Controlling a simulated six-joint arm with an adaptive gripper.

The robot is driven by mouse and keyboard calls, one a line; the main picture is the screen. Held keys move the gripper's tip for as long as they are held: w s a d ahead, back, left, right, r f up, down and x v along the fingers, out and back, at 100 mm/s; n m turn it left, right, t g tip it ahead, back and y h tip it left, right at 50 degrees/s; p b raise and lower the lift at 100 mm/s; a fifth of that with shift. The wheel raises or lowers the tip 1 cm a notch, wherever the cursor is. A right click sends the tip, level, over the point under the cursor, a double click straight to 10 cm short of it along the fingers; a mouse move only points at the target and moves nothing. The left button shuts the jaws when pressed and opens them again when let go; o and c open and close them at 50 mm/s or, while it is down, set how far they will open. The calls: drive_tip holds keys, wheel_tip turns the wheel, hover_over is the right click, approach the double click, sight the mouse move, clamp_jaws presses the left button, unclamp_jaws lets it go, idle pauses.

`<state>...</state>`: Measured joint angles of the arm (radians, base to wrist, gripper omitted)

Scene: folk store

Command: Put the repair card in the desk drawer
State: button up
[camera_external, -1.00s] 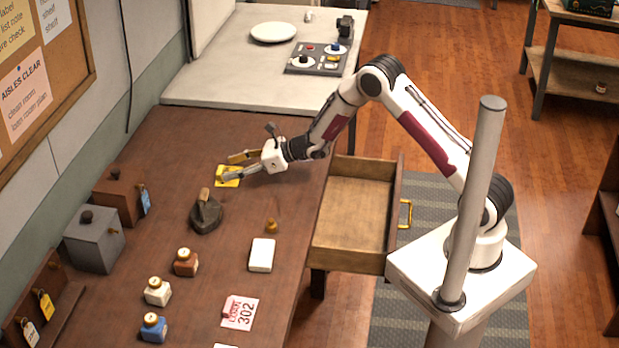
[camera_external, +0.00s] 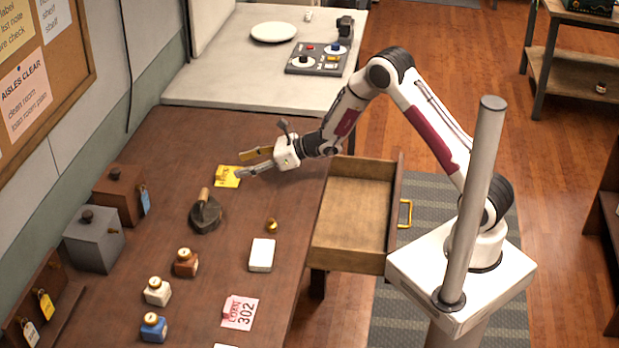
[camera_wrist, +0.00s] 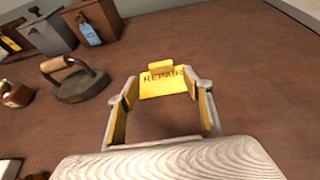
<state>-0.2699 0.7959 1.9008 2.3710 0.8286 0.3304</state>
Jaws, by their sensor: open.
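The yellow repair card (camera_external: 227,177) lies flat on the brown desk (camera_external: 170,135) near its far end. In the wrist view the card (camera_wrist: 163,88), marked REPAIR, lies ahead of my fingers, and its raised tab shows. My gripper (camera_external: 249,163) is open and empty, just to the right of the card and apart from it. In the wrist view my gripper (camera_wrist: 162,102) has its two fingers spread, with bare desk between them. The desk drawer (camera_external: 350,220) is pulled open on the right side of the desk and looks empty.
A flat iron (camera_external: 206,214) stands left of my gripper's path, nearer the camera. A small brass piece (camera_external: 271,225), a white block (camera_external: 262,255), a LOAN 302 card (camera_external: 240,313) and ink bottles (camera_external: 157,291) are on the desk. Boxes (camera_external: 95,240) stand along the wall.

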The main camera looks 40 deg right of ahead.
idle(0.3)
drive_tip(key=shift+s+r, duration=0.15)
drive_tip(key=shift+r, duration=0.35)
drive_tip(key=s+d+r+n+g, duration=0.3)
drive_tip(key=s+r+n, duration=0.4)
drive_tip(key=s+r, duration=0.25)
drive_tip(key=s+d+r+n+g, duration=0.2)
drive_tip(key=s+r+n, duration=0.6)
drive_tip(key=s, duration=0.2)
drive_tip(key=s+d+n+h, duration=0.5)
drive_tip(key=s+d, duration=0.5)
drive_tip(key=d, duration=0.3)
drive_tip(key=s+d+r+n+t+h, duration=0.1)
drive_tip(key=s+d+n+h, duration=0.4)
drive_tip(key=s+d, duration=0.6)
drive_tip(key=d+n, duration=0.1)
drive_tip(key=d, duration=0.1)
drive_tip(key=shift+d+r+t, duration=0.15)
drive_tip(key=shift+d+t, duration=0.15)
drive_tip(key=shift+d, duration=0.05)
drive_tip(key=o, duration=1.1)
